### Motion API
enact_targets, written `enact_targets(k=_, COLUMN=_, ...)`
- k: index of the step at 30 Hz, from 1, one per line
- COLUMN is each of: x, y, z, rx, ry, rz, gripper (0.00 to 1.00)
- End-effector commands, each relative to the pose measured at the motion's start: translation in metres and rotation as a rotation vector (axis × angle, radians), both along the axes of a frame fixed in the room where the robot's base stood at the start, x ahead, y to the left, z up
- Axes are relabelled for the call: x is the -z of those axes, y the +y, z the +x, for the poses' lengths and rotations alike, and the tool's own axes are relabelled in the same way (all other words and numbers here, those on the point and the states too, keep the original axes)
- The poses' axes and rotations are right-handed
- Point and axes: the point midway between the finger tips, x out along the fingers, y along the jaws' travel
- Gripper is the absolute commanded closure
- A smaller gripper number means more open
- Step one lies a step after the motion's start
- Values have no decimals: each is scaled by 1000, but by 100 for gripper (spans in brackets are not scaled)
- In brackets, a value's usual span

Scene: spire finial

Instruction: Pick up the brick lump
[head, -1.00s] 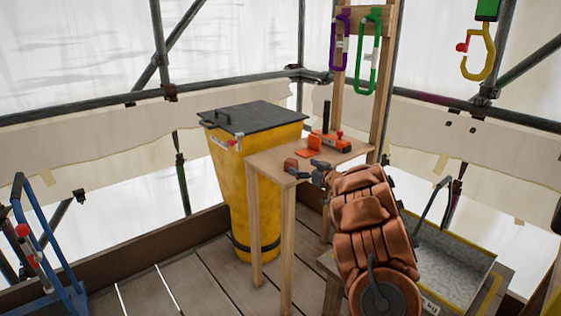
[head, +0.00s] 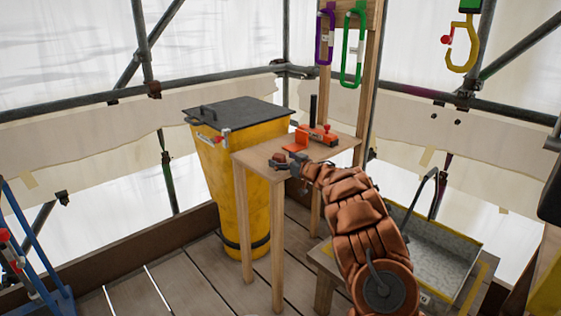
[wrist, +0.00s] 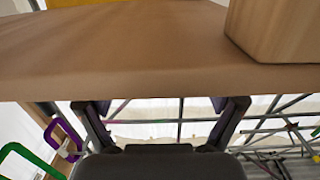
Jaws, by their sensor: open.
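The brick lump (head: 280,157) is a small reddish-brown piece at the near left corner of the wooden table in the head view. My gripper (head: 287,162) is at that corner, its dark fingers overlapping the lump in the picture and partly hiding it. In the wrist view my gripper (wrist: 166,107) is open, with its two dark fingers wide apart. The lump does not show there; a broad brown wooden surface (wrist: 130,50) fills the upper part. I cannot tell whether the fingers touch the lump.
The wooden table (head: 258,157) also bears an orange clamp-like tool (head: 318,134). A yellow bin (head: 222,190) with a dark lid stands close on the left. A grey trough (head: 445,250) is at the right. Purple (head: 325,37) and green (head: 352,48) carabiners hang above the table.

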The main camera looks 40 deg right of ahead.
Motion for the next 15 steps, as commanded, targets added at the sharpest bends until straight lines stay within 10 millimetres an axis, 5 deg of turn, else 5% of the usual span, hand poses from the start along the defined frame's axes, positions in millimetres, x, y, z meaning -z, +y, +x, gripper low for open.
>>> enact_targets(k=15, x=-1, y=0, z=19, rx=0, ry=-2, rz=-3, gripper=7)
